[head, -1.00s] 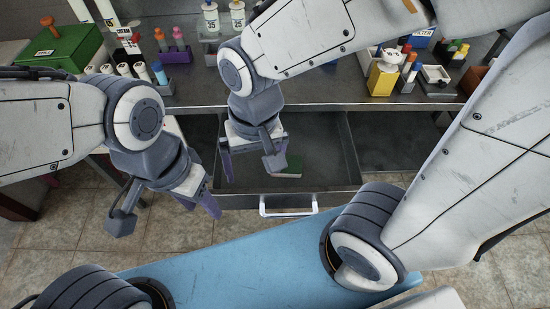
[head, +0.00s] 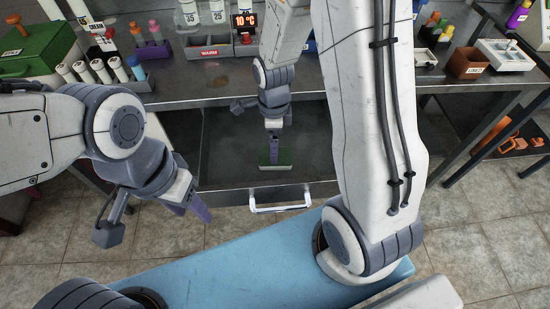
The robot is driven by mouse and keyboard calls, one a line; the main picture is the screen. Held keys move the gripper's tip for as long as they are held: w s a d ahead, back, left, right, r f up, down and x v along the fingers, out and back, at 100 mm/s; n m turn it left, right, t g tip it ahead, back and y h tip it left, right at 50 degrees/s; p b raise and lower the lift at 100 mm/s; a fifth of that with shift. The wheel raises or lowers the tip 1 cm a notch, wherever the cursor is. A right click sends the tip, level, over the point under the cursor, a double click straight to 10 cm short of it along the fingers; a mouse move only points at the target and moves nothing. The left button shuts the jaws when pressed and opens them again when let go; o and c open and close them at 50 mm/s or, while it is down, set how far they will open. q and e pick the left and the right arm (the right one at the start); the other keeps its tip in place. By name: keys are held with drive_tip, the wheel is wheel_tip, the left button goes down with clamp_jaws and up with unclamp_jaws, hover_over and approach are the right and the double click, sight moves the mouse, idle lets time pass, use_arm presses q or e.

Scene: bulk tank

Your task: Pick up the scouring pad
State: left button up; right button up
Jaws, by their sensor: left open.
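The scouring pad (head: 284,163), green with a pale edge, lies on the floor of the open drawer (head: 221,170), close to its front wall. My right gripper (head: 274,155) reaches down into the drawer, over the pad. Its fingers show edge-on and cover part of the pad, so I cannot tell their gap or whether they touch it. My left gripper (head: 188,205) is open and empty, left of the drawer's front and outside it, with purple fingers pointing down.
The drawer has a white handle (head: 280,204) in front. The bench top (head: 200,92) above carries a green box (head: 35,50), several bottles (head: 115,68), a red-digit display (head: 245,24) and a brown box (head: 468,62). Tiled floor (head: 465,225) is free at the right.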

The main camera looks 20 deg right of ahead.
drive_tip(key=f, duration=0.5)
drive_tip(key=shift+w+d+f, duration=0.1)
drive_tip(key=shift+d+f, duration=0.15)
drive_tip(key=shift+f, duration=0.1)
drive_tip(key=c, duration=1.2)
drive_tip(key=shift+o, duration=0.2)
drive_tip(key=shift+r, duration=0.5)
drive_tip(key=r, duration=0.3)
drive_tip(key=shift+d+r, duration=0.2)
drive_tip(key=shift+r, duration=0.2)
drive_tip(key=s+d+r, duration=0.6)
drive_tip(key=s+d, duration=0.1)
drive_tip(key=s, duration=0.1)
drive_tip(key=shift+s+d+r+p, duration=0.15)
drive_tip(key=shift+s+d+p, duration=0.05)
drive_tip(key=shift+s+p, duration=0.15)
